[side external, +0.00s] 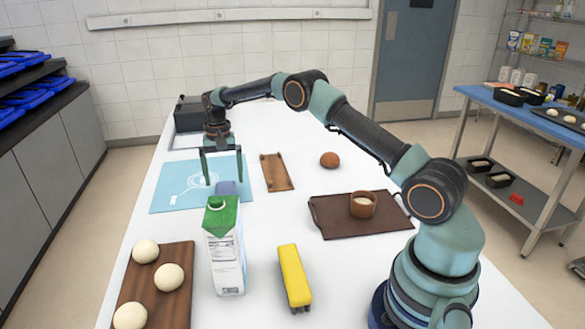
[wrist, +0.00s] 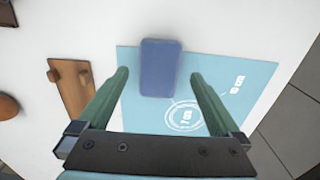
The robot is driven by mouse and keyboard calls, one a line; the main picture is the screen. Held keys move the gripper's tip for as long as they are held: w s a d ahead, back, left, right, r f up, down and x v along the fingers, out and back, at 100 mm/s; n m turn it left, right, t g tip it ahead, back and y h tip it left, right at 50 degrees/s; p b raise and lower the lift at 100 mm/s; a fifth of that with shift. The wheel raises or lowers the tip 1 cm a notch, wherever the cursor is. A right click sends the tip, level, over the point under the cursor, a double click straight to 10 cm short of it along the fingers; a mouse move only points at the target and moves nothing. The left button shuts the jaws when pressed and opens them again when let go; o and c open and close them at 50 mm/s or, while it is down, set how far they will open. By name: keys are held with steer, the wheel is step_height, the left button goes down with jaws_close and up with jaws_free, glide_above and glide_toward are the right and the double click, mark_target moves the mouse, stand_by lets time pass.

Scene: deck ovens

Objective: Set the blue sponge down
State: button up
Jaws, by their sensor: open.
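The blue sponge (wrist: 160,68) lies at the edge of the light blue mat (wrist: 215,62), partly on the mat and partly over the white table, in the wrist view. In the side external view the sponge (side external: 226,187) shows just behind the milk carton, which hides part of it. My gripper (wrist: 157,74) is open, with its two green fingers apart on either side of the sponge and a gap on each side. In the side external view my gripper (side external: 223,180) points down over the mat (side external: 172,197).
A board (side external: 185,300) holds three pale balls. A brown tray (side external: 330,226) carries a cup (side external: 363,204). A small wooden board (side external: 276,172) and a brown ball (side external: 329,160) lie behind.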

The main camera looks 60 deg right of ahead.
step_height(320, 180, up, 6)
step_height(320, 180, up, 7)
steer(key=n+t, duration=0.1)
glide_above(226, 191)
steer(key=s+a, duration=0.2)
steer(key=s+a+r+n+t, duration=0.1)
steer(key=s+a+r+n, duration=0.25)
steer(key=s+r, duration=0.4)
steer(key=s+a+f+n+t, duration=0.1)
steer(key=s+a+n, duration=0.1)
steer(key=s, duration=0.7)
steer(key=s+a+n+t, duration=0.2)
steer(key=s+a, duration=0.1)
steer(key=s, duration=0.6)
steer(key=shift+s+a+f+t, duration=0.15)
steer(key=shift+s+f+t, duration=0.15)
steer(key=shift+s+f, duration=0.1)
